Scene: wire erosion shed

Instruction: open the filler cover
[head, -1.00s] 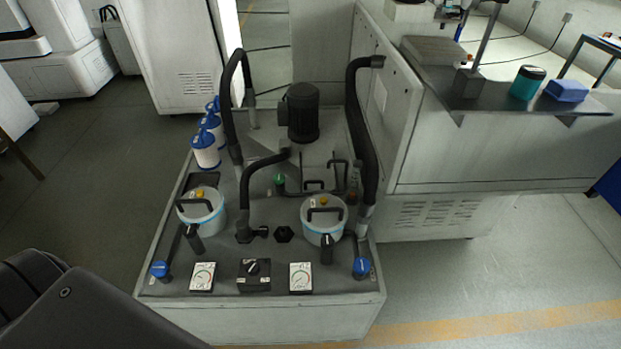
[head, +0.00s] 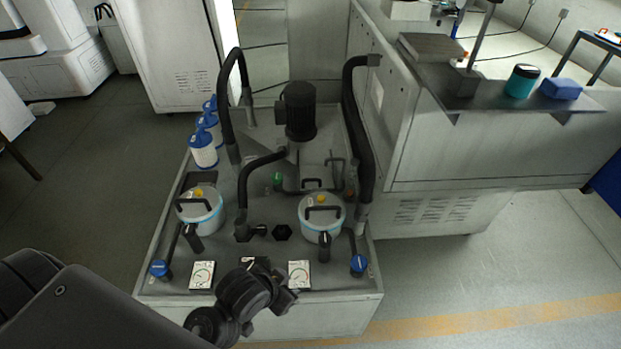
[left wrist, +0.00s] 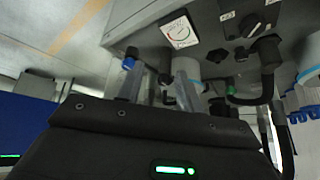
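The grey tank unit stands ahead of me, its deck (head: 215,245) in full view. A small black hexagonal cap (head: 282,232) lies flat on the deck between two round filter pots; it may be the filler cover, but I cannot tell for sure. It looks closed. My left gripper (head: 290,300) is low over the unit's front edge, in front of the cap and apart from it. In the left wrist view its two grey fingers (left wrist: 158,82) are spread with nothing between them. My right gripper is not in view.
The left pot (head: 200,212) and right pot (head: 320,215) have black handles. Gauges (head: 202,274) and (head: 299,274) and blue valve knobs (head: 159,268) line the front. Black hoses (head: 228,100) arch behind, beside a motor (head: 298,112). A machine with a shelf (head: 490,95) stands right.

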